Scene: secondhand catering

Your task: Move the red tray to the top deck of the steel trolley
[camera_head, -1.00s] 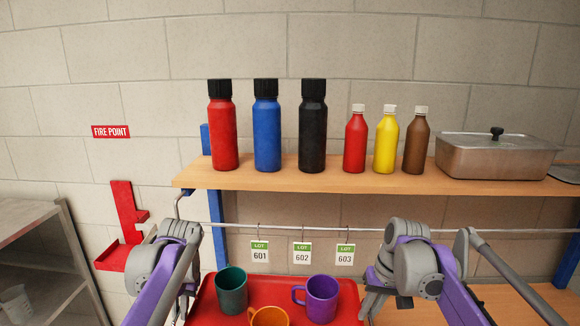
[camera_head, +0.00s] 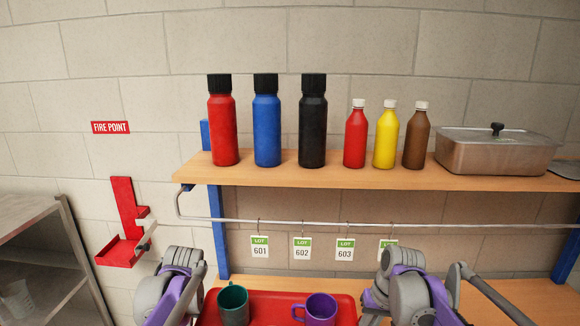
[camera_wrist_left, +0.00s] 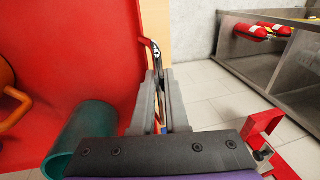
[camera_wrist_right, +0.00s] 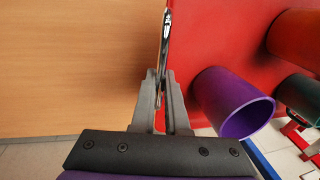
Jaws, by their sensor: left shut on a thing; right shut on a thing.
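The red tray (camera_head: 275,300) is at the bottom of the head view, cut off by the lower edge. It carries a green mug (camera_head: 233,306), a purple mug (camera_head: 320,309) and an orange mug (camera_wrist_left: 8,112). In the head view both fingertips are hidden or out of frame. A grey steel unit with decks, apparently the steel trolley (camera_head: 28,222), stands at the far left.
A wooden shelf (camera_head: 300,176) holds several bottles and a lidded steel pan (camera_head: 495,152). Below it hang lot tags on a rail (camera_head: 210,220), above a wooden worktop (camera_wrist_right: 70,60). A red wall bracket (camera_head: 122,250) sits between trolley and shelf. Red cylinders (camera_wrist_left: 250,30) lie on steel.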

